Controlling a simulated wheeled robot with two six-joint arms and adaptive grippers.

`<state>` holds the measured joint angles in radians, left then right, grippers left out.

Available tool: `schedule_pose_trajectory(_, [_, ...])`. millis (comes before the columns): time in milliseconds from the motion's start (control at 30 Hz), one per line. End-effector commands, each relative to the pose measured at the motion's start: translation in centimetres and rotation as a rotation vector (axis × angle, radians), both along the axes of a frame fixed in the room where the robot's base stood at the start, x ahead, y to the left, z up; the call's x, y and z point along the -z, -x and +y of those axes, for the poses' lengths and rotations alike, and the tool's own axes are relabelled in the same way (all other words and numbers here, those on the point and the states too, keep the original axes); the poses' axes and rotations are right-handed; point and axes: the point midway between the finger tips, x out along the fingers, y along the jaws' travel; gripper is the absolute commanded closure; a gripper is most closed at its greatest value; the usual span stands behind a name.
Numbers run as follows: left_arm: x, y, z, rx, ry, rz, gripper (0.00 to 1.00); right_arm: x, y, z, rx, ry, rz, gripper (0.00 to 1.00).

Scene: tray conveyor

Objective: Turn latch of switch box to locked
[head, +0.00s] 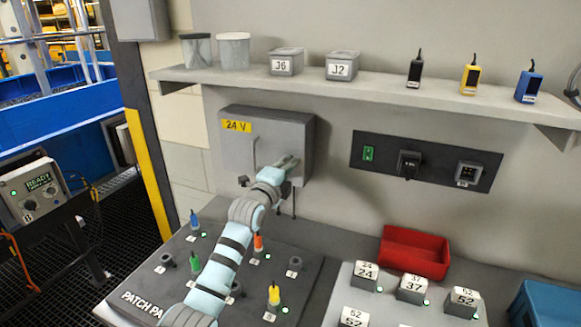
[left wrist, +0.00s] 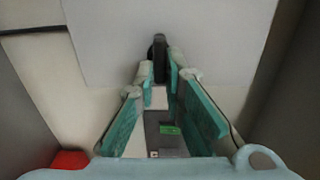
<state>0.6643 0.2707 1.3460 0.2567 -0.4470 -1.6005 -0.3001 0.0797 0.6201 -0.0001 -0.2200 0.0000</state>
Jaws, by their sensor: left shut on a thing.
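The grey switch box (head: 222,150) with a yellow 24 V label hangs on the wall below the shelf. Its front also fills the upper part of the left wrist view (left wrist: 105,30). My left gripper (head: 288,162) reaches up to the right side of the box's front. In the left wrist view the fingertips (left wrist: 160,78) are closed around a dark latch (left wrist: 159,46) that stands out from the box. In the head view the gripper hides the latch, so I cannot tell its turn angle there. My right gripper is not in view.
A panel with sockets (head: 375,178) is on the wall right of the box. The shelf (head: 375,90) above holds containers and small devices. Below are the patch panel (head: 150,288) with coloured plugs, numbered blocks (head: 411,289) and a red bin (head: 414,252).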

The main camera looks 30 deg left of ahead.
Motion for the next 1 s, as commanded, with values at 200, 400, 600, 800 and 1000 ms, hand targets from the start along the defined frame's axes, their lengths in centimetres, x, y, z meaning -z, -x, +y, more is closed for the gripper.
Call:
schedule_pose_trajectory(200, [-0.2,0.0,0.0,-0.001,-0.007,-0.004,1.0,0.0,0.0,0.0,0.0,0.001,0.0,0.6])
schedule_pose_trajectory(400, [-0.2,0.0,0.0,-0.001,-0.007,-0.004,0.85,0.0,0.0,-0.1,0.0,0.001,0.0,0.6])
schedule_pose_trajectory(600, [-0.1,0.0,0.0,-0.001,-0.006,-0.002,0.7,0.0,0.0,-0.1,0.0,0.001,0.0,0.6])
schedule_pose_trajectory(800, [0.0,0.1,0.1,-0.001,-0.005,-0.001,0.7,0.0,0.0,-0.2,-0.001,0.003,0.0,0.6])
schedule_pose_trajectory(1000, [0.0,3.1,-0.1,0.0,-0.008,-0.002,0.7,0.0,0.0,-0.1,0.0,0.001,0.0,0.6])
